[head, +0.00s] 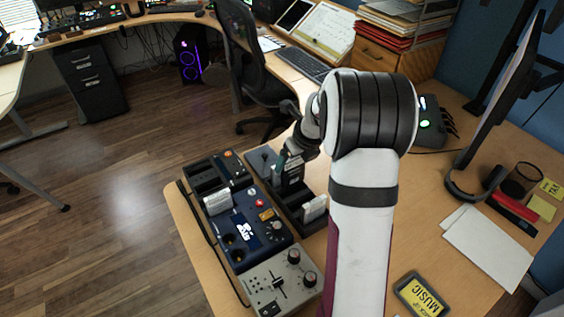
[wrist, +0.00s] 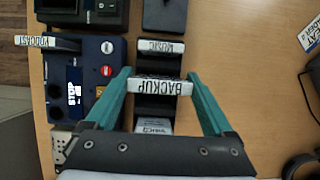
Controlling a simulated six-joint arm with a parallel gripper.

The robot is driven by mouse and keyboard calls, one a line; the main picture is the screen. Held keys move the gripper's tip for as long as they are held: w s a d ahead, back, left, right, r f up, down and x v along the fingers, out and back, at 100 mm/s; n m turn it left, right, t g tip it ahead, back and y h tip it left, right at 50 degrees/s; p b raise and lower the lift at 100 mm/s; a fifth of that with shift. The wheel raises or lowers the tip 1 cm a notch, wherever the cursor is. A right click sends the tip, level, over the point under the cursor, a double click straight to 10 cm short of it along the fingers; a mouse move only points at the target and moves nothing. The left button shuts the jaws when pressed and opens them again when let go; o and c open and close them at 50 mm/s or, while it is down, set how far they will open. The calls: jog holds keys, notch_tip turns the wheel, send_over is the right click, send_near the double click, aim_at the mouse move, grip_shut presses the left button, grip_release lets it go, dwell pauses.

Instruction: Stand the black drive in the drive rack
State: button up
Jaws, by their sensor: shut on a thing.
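My gripper (head: 287,160) is shut on a black drive (head: 291,176) by its two ends. In the wrist view, its teal fingers (wrist: 159,77) flank the drive's white top strip (wrist: 160,87), which reads BACKUP. The drive is upright over the dark drive rack (head: 291,205), which also shows in the wrist view (wrist: 154,107). I cannot tell whether its lower edge is inside a slot. A white drive (head: 314,208) stands at the rack's near end. A strip reading MUSIC (wrist: 160,47) shows at the rack's other end in the wrist view.
A grey control box (head: 281,283) is in front. A dark slab (wrist: 166,14) lies beyond the rack.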

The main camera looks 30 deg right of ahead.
aim_at(295, 173)
jog(key=shift+f, duration=2.7)
jog(key=shift+w+f, duration=0.1)
jog(key=shift+f, duration=0.55)
jog(key=o, duration=1.2)
jog(key=shift+r, duration=3.05)
notch_tip(295, 173, up, 5)
